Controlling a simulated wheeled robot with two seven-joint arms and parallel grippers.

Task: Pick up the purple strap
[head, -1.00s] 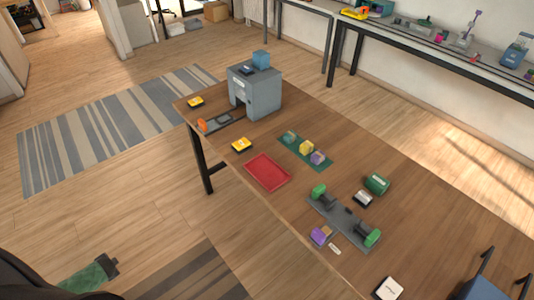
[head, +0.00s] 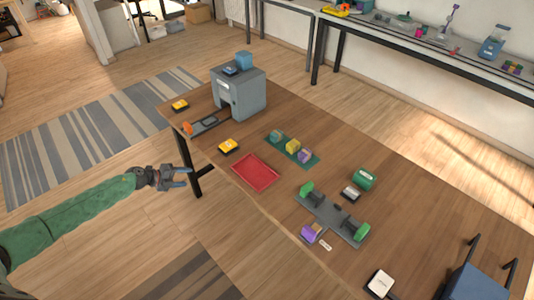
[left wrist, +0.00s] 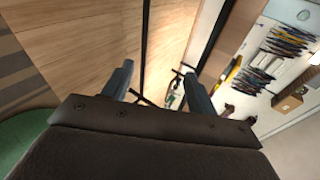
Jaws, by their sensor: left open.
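A purple block-like piece (head: 304,156) sits at the right end of a green mat (head: 272,149) on the wooden table, beside a yellow and a teal one. Another purple piece (head: 308,236) lies at the table's near edge by a grey fixture (head: 326,216) with green ends. I cannot tell which purple piece is the strap. My left gripper (head: 188,177) is open and empty, off the table's left edge and well apart from both. Its two fingers also show in the left wrist view (left wrist: 158,76) with nothing between them. My right gripper is not in view.
A red tray (head: 255,172) lies on the table near its front edge. A grey box-shaped machine (head: 240,92) stands at the far end. A green cylinder (head: 364,179) and a white-topped block (head: 380,283) are further right. The table's right part is mostly clear.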

